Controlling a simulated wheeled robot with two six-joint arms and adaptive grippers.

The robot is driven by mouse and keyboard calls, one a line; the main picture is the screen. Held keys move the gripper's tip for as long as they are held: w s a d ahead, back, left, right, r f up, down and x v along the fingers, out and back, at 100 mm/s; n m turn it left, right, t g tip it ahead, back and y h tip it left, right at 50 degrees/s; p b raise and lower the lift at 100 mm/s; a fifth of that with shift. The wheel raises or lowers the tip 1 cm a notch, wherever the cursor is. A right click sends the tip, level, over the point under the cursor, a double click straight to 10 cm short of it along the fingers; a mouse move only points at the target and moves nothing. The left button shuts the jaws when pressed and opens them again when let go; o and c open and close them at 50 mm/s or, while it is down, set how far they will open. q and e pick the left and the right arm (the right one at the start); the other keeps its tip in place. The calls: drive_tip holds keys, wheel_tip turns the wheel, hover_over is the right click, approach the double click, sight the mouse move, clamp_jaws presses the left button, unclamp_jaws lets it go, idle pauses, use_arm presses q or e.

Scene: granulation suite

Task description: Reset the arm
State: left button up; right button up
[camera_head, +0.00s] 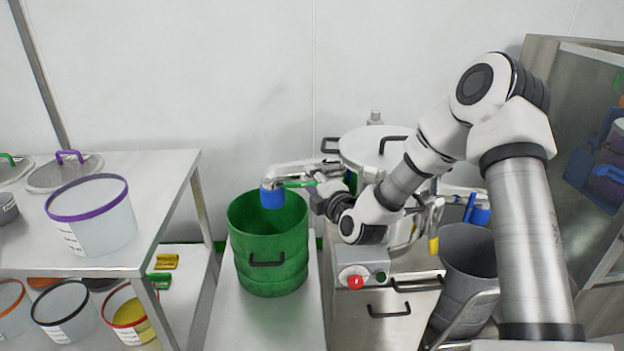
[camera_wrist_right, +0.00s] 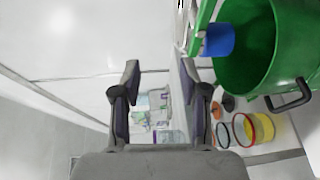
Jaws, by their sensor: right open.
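My right arm reaches in from the right in the head view. My right gripper (camera_head: 320,201) is small and partly hard to make out there, close to the pipe of the steel machine and just right of the green bucket. In the right wrist view the gripper (camera_wrist_right: 160,82) has its two fingers well apart with nothing between them. The green bucket (camera_wrist_right: 288,40) and the blue outlet end (camera_wrist_right: 218,40) lie to the right of the fingers. My left gripper is in neither view.
The green bucket (camera_head: 268,270) stands under the blue outlet (camera_head: 272,196). The steel machine (camera_head: 368,155) has a control box (camera_head: 362,270) with a red button. A grey bin (camera_head: 468,255) is at right. A shelf (camera_head: 160,190) with a purple-rimmed tub (camera_head: 95,222) is at left.

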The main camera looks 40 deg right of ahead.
idle(0.3)
drive_tip(key=s+a+f+n+g+y+p, duration=0.1)
drive_tip(key=s+a+f+g+p, duration=0.2)
drive_tip(key=f, duration=0.4)
drive_tip(key=s+a+f+g+y, duration=0.1)
drive_tip(key=s+a+f+g, duration=0.1)
drive_tip(key=s+a+f, duration=0.5)
drive_tip(key=s+a+f+n+g+y+p, duration=0.1)
drive_tip(key=s+a+f+g+p, duration=0.15)
drive_tip(key=f, duration=0.55)
drive_tip(key=s+a+f+m+g, duration=0.1)
drive_tip(key=s+f+m+g, duration=0.1)
drive_tip(key=s+m, duration=0.4)
drive_tip(key=s+a+f+m+g, duration=0.2)
drive_tip(key=s+m+g, duration=0.2)
drive_tip(key=s, duration=0.7)
drive_tip(key=s+a+f+m+g+p, duration=0.1)
drive_tip(key=s+f+m+g, duration=0.2)
drive_tip(key=s+m, duration=0.5)
drive_tip(key=shift+s+a+m, duration=0.15)
drive_tip(key=shift+m, duration=0.35)
